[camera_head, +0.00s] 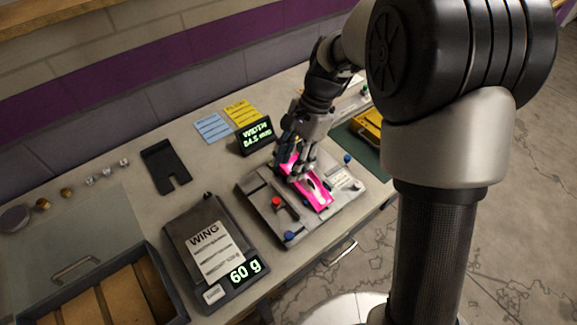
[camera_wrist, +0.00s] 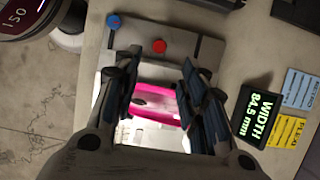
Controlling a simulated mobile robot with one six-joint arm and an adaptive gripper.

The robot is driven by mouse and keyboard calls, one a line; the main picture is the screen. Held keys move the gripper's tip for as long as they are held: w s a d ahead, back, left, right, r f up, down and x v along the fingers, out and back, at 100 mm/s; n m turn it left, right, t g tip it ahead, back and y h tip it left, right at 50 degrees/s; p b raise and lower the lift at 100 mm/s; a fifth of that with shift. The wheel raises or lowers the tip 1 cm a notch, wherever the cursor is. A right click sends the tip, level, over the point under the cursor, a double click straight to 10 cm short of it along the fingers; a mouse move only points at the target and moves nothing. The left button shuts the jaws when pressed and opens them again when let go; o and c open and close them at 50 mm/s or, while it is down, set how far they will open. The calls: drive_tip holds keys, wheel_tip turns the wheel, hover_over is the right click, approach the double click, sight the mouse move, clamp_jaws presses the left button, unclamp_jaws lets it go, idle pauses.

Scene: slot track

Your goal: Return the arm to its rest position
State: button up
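My gripper (camera_head: 299,174) is over the pink slot car (camera_head: 318,194), which lies on a grey fixture plate (camera_head: 262,210) on the bench. In the wrist view, the two dark fingers of my gripper (camera_wrist: 160,84) stand wide apart, open, with the pink car (camera_wrist: 158,100) showing between and beneath them. Contact between fingers and car cannot be made out. The fingers and hand hide part of the car. My arm reaches out over the bench from the right.
A red knob (camera_head: 278,202) and blue knobs (camera_head: 291,236) stand on the plate. A width display (camera_head: 255,136) reads 84.5 mm behind it. A scale (camera_head: 207,245) reading 60 g is at left. A yellow object (camera_head: 368,126) lies on a green mat at right.

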drive_tip(key=shift+r, duration=0.1)
idle(0.3)
drive_tip(key=s+d+r+n+t+h, duration=0.2)
drive_tip(key=s+d+r+n+t, duration=0.3)
drive_tip(key=s+r, duration=0.55)
drive_tip(key=s+d+r+n+t+h, duration=0.1)
drive_tip(key=s+d+n, duration=0.4)
drive_tip(key=s, duration=0.5)
drive_tip(key=shift+s+d+r+n+t+h, duration=0.2)
drive_tip(key=shift+d+r+n+t+h, duration=0.2)
drive_tip(key=shift+r+n+t, duration=0.15)
